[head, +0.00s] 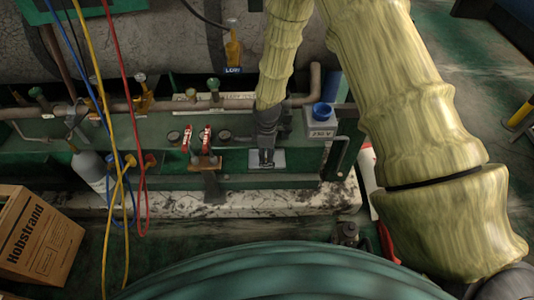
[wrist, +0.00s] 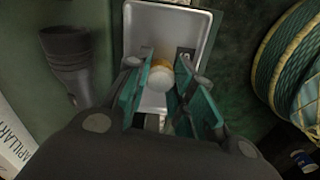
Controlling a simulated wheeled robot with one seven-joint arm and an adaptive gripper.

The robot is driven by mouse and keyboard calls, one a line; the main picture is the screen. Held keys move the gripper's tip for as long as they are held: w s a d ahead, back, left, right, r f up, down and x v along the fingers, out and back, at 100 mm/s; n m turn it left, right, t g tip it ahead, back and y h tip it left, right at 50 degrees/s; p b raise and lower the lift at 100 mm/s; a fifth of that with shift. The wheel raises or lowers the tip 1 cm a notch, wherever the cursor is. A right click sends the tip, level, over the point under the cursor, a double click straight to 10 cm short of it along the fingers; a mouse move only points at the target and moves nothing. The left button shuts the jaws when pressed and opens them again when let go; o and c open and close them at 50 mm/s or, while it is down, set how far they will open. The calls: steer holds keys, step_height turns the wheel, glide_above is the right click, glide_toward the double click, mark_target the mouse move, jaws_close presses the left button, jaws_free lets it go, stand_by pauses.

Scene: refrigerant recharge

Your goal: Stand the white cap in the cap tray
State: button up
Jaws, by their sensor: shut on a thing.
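My gripper (head: 267,157) points down over the cap tray (head: 281,158), a small pale rectangular tray on the green bench. In the wrist view, my gripper (wrist: 163,75) has its teal-padded fingers on both sides of the white cap (wrist: 157,90), a pale round piece with a tan-gold part at its far side. The fingers are shut on it. The cap tray (wrist: 190,24) shows its raised rim and bare floor behind the cap. I cannot tell whether the cap touches the tray floor. In the head view the gripper hides the cap.
A grey box with a blue socket (head: 322,112) stands right of my gripper. A manifold with red valves (head: 205,150) stands left, with hanging hoses (head: 128,150) farther left. A dark cylindrical piece (wrist: 68,55) and a white lettered card (wrist: 14,140) lie left in the wrist view.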

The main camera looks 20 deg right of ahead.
steer(key=shift+f, duration=0.1)
steer(key=o, duration=1)
step_height(320, 180, up, 12)
steer(key=p, duration=0.3)
steer(key=s+a+f+m+y, duration=0.1)
steer(key=s+f+m, duration=0.3)
steer(key=s+f, duration=0.55)
steer(key=s+d+f+m, duration=0.1)
steer(key=s+f+m, duration=0.1)
steer(key=s, duration=0.7)
steer(key=s+d+f+m, duration=0.2)
steer(key=s+f+m, duration=0.1)
steer(key=s, duration=0.6)
steer(key=s+d+f+m+h, duration=0.1)
steer(key=s+m, duration=0.3)
steer(key=s, duration=0.5)
steer(key=shift+d+f, duration=0.15)
steer(key=shift+f, duration=0.7)
